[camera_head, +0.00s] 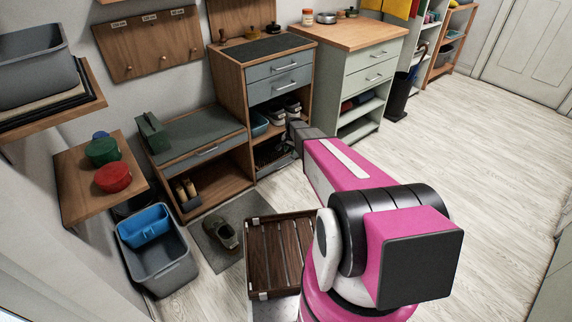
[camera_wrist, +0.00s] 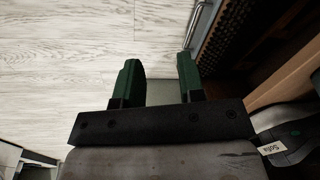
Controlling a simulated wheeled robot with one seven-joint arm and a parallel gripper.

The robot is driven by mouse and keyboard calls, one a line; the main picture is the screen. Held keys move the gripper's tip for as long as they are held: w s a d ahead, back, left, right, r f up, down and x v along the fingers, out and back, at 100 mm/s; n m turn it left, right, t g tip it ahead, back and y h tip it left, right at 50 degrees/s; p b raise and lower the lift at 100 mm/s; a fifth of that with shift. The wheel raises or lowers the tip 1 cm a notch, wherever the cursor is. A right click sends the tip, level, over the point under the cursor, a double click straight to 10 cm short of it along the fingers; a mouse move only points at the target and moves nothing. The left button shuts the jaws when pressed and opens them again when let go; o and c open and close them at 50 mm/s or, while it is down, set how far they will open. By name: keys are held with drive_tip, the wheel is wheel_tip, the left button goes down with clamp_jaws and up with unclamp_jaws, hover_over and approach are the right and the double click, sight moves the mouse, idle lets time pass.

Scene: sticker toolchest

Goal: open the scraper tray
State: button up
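The scraper tray (camera_head: 284,163) is the low grey drawer at the foot of the tall wooden cabinet, with dark bristles inside. In the wrist view its dark bristle bed (camera_wrist: 237,42) shows at the upper right, beside its grey front and a metal bar handle (camera_wrist: 197,22). My gripper (camera_wrist: 160,75) has two green fingers, set apart with nothing seen held between them. The right finger is close to the tray's front and handle; I cannot tell whether it touches. In the head view my arm's end reaches the cabinet front, and the fingertips are hidden.
The cabinet (camera_head: 228,80) has two grey drawers above and shoes on a shelf. A pale green cabinet (camera_head: 352,85) stands to the right. The floor at right is clear.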

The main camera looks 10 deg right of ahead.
drive_tip(key=w+d+f+m, duration=0.1)
drive_tip(key=w+f+m, duration=0.3)
drive_tip(key=w+f, duration=1)
approach(286, 162)
drive_tip(key=shift+t, duration=0.3)
drive_tip(key=s+f, duration=0.1)
drive_tip(key=f, duration=0.1)
drive_tip(key=s+a+f, duration=0.1)
drive_tip(key=s+f, duration=0.1)
drive_tip(key=f, duration=0.1)
drive_tip(key=shift+s+a+f, duration=0.25)
drive_tip(key=shift+s+f, duration=0.1)
clamp_jaws()
